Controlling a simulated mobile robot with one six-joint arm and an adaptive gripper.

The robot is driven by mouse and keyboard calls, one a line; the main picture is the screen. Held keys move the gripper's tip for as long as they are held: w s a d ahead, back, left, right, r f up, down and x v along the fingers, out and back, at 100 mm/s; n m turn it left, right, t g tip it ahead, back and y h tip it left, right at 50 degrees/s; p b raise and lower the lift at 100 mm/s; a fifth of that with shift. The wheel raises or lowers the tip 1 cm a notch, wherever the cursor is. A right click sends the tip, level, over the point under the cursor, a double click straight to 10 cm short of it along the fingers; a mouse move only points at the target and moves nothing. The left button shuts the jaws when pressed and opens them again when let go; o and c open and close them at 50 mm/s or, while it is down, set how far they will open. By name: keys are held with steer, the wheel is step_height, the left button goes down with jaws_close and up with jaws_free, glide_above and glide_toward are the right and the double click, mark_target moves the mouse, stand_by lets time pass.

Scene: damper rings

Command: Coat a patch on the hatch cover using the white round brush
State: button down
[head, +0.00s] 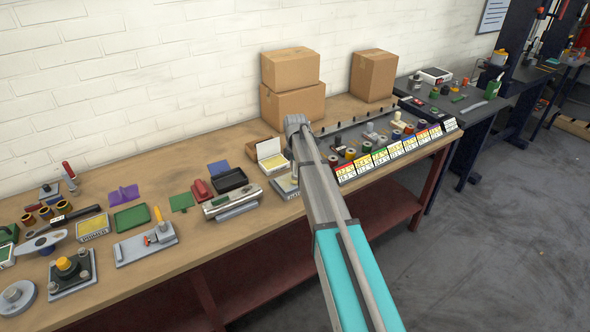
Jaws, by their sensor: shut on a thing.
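My arm rises from the bottom right to a grey joint over the middle of the bench, and my gripper is not visible past it. I cannot make out the white round brush or anything it may be held by. No part is clearly recognisable as the hatch cover. A grey plate with a yellow-handled clamp (158,238) lies at the front left of the bench. A dark square plate with a yellow-topped knob (70,268) stands left of it.
The wooden bench (285,222) runs along the white brick wall. Cardboard boxes (292,70) stand at the back. A rack with coloured labels (381,156) lies right of my arm. Green (132,218) and black (231,180) trays sit among small tools. Bare bench shows along the front edge.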

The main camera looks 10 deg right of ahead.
steer(key=shift+d, duration=0.1)
steer(key=shift+w+d, duration=0.25)
steer(key=shift+d, duration=0.45)
steer(key=shift+w+d, duration=0.25)
steer(key=shift+d, duration=0.45)
steer(key=shift+w, duration=0.15)
steer(key=shift+w+a, duration=0.2)
steer(key=shift+w, duration=0.25)
steer(key=shift+a, duration=0.1)
steer(key=shift+s+a, duration=0.25)
steer(key=shift+a, duration=0.5)
steer(key=shift+s+a, duration=0.25)
steer(key=shift+a, duration=0.45)
steer(key=shift+a, duration=0.1)
